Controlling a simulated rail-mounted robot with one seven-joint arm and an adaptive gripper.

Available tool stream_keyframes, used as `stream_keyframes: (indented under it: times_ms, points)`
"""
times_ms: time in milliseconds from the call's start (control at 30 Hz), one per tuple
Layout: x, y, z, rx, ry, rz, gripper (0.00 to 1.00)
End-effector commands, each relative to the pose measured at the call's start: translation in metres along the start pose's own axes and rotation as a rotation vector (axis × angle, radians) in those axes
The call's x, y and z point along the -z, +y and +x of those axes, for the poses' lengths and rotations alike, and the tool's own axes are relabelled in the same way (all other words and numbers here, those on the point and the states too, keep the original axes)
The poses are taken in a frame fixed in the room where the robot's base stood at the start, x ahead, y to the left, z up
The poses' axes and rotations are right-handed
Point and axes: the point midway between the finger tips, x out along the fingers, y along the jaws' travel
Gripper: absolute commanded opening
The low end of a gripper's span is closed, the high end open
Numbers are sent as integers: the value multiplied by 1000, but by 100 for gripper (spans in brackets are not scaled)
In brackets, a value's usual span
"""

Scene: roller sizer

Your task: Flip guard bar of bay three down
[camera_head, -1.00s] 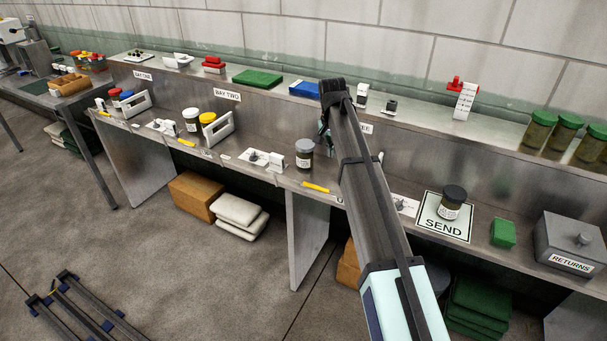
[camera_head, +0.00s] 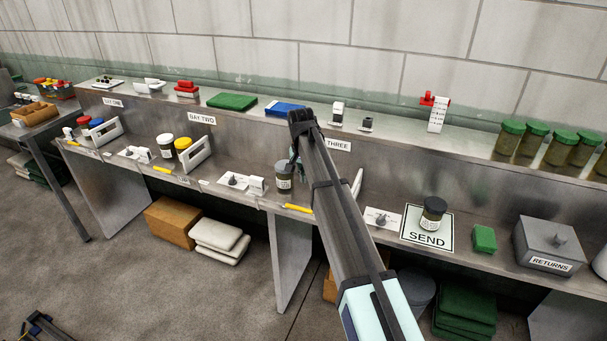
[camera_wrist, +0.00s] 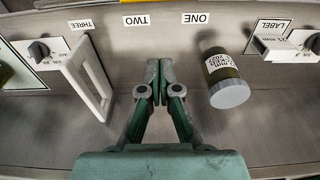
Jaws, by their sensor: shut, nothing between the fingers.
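The bay three sign (camera_head: 337,145) is on the shelf's back panel, partly covered by my arm. The white guard bar (camera_wrist: 82,82) is a rectangular frame below the THREE label (camera_wrist: 80,24), left of my gripper in the wrist view and apart from it. In the head view only a sliver of the guard bar (camera_head: 357,183) shows beside my arm; its exact tilt is hard to tell. My gripper (camera_wrist: 160,68) is shut and empty, between the guard bar and a grey-lidded jar (camera_wrist: 226,78). In the head view my gripper (camera_head: 295,160) is partly hidden near that jar (camera_head: 284,178).
A knob plate (camera_wrist: 42,48) lies left of the guard bar, and another knob plate (camera_wrist: 298,44) lies beyond the jar. In the head view, the SEND mat (camera_head: 425,238) with a jar is to the right. Bay two has its own white guard (camera_head: 197,154).

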Motion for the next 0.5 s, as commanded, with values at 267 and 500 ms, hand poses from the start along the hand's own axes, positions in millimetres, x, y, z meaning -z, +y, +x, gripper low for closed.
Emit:
stream_keyframes:
  times_ms: [267, 500]
  points:
    - [0, 0, 53, -1, -2, 0, 0]
    - [-24, 2, 72, 0, -1, -1, 0]
